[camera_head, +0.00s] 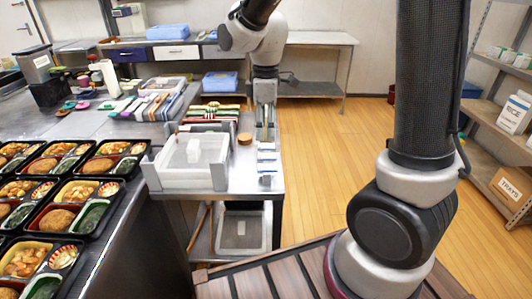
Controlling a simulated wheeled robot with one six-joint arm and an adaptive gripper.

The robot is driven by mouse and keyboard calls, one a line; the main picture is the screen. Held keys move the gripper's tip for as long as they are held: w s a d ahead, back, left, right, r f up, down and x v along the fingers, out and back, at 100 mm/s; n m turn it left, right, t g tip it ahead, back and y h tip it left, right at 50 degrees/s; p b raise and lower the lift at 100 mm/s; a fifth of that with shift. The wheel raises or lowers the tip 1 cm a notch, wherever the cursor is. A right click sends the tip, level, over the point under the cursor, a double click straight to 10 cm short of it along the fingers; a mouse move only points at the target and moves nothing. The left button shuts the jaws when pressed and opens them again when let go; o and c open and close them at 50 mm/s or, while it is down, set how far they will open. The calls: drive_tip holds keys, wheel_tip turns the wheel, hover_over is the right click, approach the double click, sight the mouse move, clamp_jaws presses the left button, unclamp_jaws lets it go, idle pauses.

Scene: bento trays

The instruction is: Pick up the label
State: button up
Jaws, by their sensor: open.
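Several small white label-like pieces with dark or blue marks (266,170) lie in a column near the right edge of the metal side table (234,178). They are too small to read, and I cannot tell which one is the label. My gripper (265,136) points down just behind this column, above the table's right side. It is open, with nothing visible between its fingers. The fingertips are small in this view, so their exact height above the table is unclear.
A white translucent bin (190,181) stands left of the label-like pieces. A round brown object (244,139) sits beside my gripper. Colored flat items (212,114) lie behind. Filled bento trays (92,217) cover the left counter. Wooden floor is clear on the right.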

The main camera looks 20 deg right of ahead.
sight(268, 156)
drive_tip(key=shift+f+n, duration=0.2)
drive_tip(key=shift+n, duration=0.1)
drive_tip(key=f, duration=0.7)
drive_tip(key=shift+s+d+f, duration=0.2)
drive_tip(key=shift+d+f, duration=0.05)
drive_tip(key=shift+d, duration=0.05)
drive_tip(key=c, duration=0.7)
